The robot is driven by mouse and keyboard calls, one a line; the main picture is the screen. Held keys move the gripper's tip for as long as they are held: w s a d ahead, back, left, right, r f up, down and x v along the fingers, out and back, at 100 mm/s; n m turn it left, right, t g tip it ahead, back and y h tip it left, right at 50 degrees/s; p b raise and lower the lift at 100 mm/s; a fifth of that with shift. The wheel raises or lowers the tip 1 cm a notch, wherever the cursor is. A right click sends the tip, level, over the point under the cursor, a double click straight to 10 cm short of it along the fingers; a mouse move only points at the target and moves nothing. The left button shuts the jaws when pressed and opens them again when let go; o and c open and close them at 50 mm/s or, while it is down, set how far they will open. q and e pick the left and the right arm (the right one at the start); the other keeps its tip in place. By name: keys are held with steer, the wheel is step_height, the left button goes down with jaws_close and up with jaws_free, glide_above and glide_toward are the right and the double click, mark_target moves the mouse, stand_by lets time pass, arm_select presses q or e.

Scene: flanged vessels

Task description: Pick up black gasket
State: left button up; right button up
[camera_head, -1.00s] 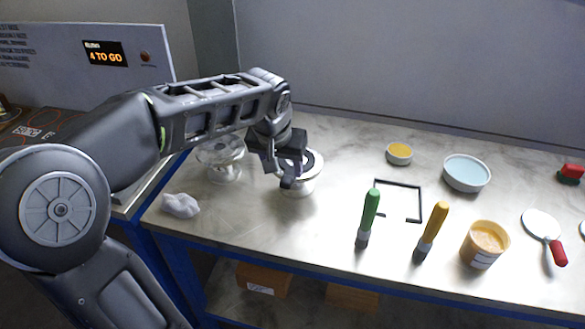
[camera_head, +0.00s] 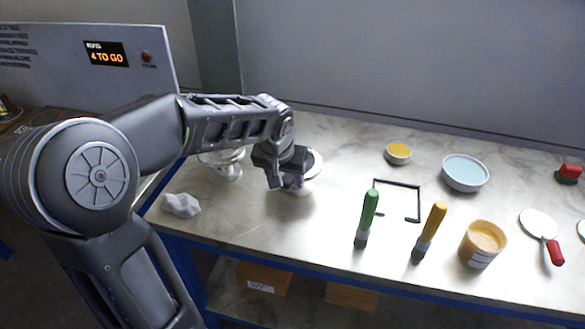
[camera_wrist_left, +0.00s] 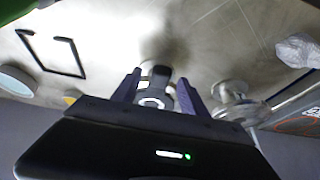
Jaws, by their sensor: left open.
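A clear flanged vessel (camera_head: 315,169) stands on the bench, partly hidden behind my left gripper (camera_head: 284,184). A dark ring, which looks like the black gasket (camera_head: 308,158), shows on the vessel's pale top, mostly covered by the gripper. My left gripper is open, with its fingers pointing down at the near left side of this vessel. In the left wrist view the two fingers (camera_wrist_left: 159,78) stand apart, with a dark piece and a pale ring between them. I cannot tell whether they touch the gasket. My right gripper is not in view.
A second clear vessel (camera_head: 226,168) stands left of the gripper, with a crumpled white cloth (camera_head: 181,205) in front. To the right are a black square outline (camera_head: 402,183), green (camera_head: 369,212) and yellow (camera_head: 434,225) handled tools, a tub (camera_head: 480,250) and bowls (camera_head: 465,172).

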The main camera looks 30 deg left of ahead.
arm_select(q)
steer(key=shift+c, duration=0.3)
jaws_close()
stand_by(0.4)
